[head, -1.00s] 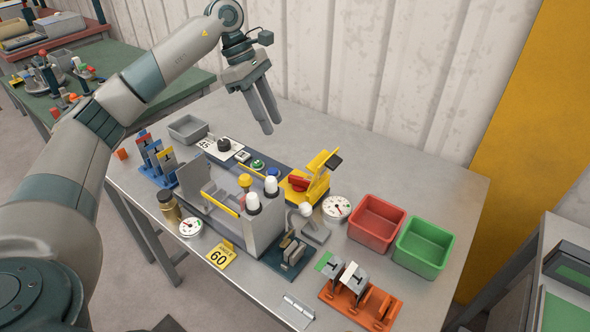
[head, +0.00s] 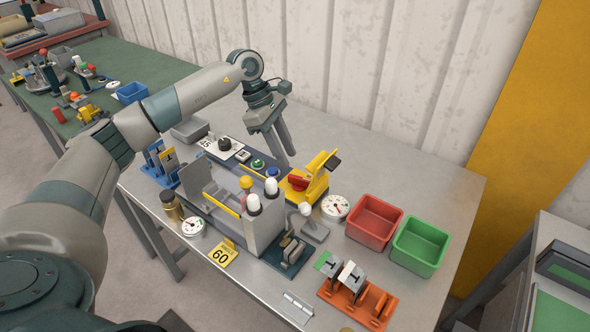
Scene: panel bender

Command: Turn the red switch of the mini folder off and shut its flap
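A small yellow device (head: 306,185) with a red part (head: 298,181) on its left side stands near the table's middle; I take it to be the mini folder with its red switch. Its upper yellow plate (head: 318,163) is tilted up, with a dark end at the upper right. I cannot tell the switch's setting. My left gripper (head: 286,152) points down just behind and left of this device in the picture, with a narrow gap between its fingers and nothing between them. It appears apart from the device. My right gripper is not in view.
A grey bender (head: 264,230) with white-capped posts stands left of the yellow device. A gauge (head: 335,207), a red bin (head: 374,222) and a green bin (head: 420,246) stand to the right. An orange rack (head: 358,304) is in front. The table's back right is clear.

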